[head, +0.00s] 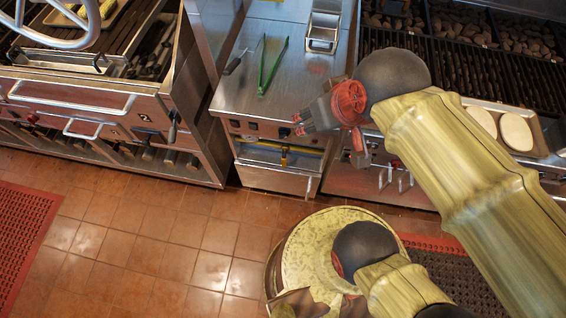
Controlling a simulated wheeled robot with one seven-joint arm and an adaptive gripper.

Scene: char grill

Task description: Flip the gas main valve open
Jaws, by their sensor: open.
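In the head view, a yellow gas pipe (308,151) runs across an open recess below the middle counter. A small yellow upright piece (284,157) on it looks like the gas main valve. It is too small to tell which way its handle is turned. My gripper (301,124), with grey fingers and a red hub, is open and empty. It appears in front of the counter's front panel, above and slightly right of the valve in the picture. It looks apart from the valve, though the depth between them is hard to tell.
Green tongs (273,67) and a dark-handled utensil (238,63) lie on the steel counter (238,96). A metal container (323,33) stands at its back. A char grill (460,60) is right, another grill unit (95,95) left.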

